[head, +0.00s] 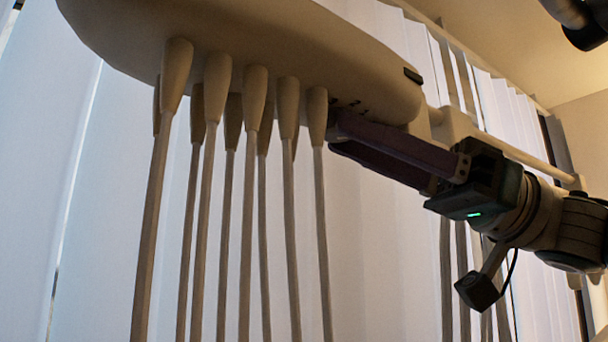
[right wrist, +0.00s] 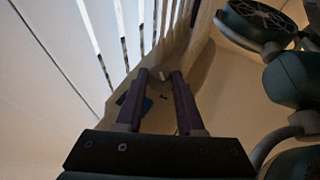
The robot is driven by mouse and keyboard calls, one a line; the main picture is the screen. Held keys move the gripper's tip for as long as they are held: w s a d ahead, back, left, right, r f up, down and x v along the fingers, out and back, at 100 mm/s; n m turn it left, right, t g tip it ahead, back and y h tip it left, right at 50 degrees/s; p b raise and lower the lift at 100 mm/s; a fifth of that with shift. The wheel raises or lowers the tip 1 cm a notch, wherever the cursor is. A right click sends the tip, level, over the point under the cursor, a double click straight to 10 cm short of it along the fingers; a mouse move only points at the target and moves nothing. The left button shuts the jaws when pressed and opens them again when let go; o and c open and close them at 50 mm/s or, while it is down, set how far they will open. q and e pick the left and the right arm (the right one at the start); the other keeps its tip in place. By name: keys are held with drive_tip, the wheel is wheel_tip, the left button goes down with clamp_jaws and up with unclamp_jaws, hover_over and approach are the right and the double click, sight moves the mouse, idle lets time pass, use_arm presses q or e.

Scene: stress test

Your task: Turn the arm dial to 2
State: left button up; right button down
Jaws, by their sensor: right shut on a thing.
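The arm (head: 250,40) is a long beige rounded body across the top of the head view, with small dark marks near its right end. My right gripper (head: 335,132) reaches in from the right, its dark purple fingers ending at the arm's underside beside those marks. In the right wrist view the right gripper (right wrist: 159,78) has a small greyish round knob, apparently the dial (right wrist: 161,73), between its fingertips, and it is shut on it. In the head view the fingers hide the dial. I cannot read its setting. My left gripper is not in view.
Several tapered handles (head: 217,85) with long hoses hang below the arm, just left of my fingers. A pale horizontal bar (head: 525,158) runs behind my right wrist. Pale vertical blinds (head: 60,130) fill the background. A dark rounded object (head: 585,30) is at the top right corner.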

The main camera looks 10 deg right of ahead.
drive_tip(key=shift+s+a+m+t+h+b, duration=0.15)
drive_tip(key=shift+m+t+h, duration=0.45)
drive_tip(key=shift+t, duration=0.75)
drive_tip(key=shift+s+d+m+t+h+b, duration=0.1)
drive_tip(key=shift+s+m+t+h, duration=0.15)
drive_tip(key=shift+m+t, duration=0.85)
drive_tip(key=shift+s+a+m+t+h+b, duration=0.1)
drive_tip(key=shift+m+t+h, duration=0.35)
drive_tip(key=shift+t, duration=1.2)
drive_tip(key=shift+r, duration=0.1)
drive_tip(key=c, duration=0.5)
unclamp_jaws()
drive_tip(key=shift+c, duration=0.2)
drive_tip(key=shift+s+a+g, duration=0.1)
drive_tip(key=shift+g, duration=0.2)
drive_tip(key=shift+n+g+y, duration=0.25)
drive_tip(key=shift+g+y, duration=0.05)
